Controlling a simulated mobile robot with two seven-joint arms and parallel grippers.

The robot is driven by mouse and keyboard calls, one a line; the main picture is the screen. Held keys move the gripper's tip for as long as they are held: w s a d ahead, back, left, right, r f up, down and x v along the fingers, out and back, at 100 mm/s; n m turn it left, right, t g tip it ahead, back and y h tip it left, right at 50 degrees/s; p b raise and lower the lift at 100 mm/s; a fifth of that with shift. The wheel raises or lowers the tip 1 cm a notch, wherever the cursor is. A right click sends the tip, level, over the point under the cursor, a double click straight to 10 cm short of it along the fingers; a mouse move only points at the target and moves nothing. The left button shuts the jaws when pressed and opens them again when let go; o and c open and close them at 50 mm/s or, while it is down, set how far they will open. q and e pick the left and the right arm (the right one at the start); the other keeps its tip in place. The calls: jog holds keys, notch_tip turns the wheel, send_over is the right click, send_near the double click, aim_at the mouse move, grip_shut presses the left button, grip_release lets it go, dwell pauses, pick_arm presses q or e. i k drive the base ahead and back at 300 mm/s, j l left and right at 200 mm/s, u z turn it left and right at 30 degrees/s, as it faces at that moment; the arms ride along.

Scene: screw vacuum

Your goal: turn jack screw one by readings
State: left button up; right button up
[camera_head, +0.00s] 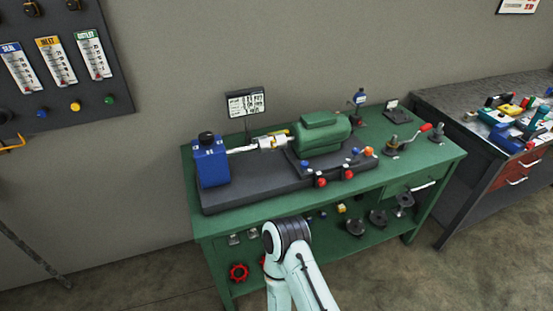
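A green motor (322,134) sits on a dark base plate (245,193) on a green bench, with a silver coupling (272,141) joining it to a blue unit (210,162) at left. Along the plate's front are small round-headed screws or knobs: a red one (320,182), a second red one (347,174), a blue one (304,164) and another blue one (355,151). An orange-red knob (368,151) is at the right. Which is screw one is not legible. A small readout board (246,102) stands behind, its figures too small to read. Neither gripper shows.
A wall panel at upper left holds gauges with blue (19,68), yellow (56,62) and green (93,54) labels. A red-handled clamp (408,140) stands on the bench's right. A cluttered grey workbench (455,98) adjoins. My white arm link fills the lower middle.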

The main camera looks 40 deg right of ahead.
aim_at(321, 182)
jog(key=z, duration=1.65)
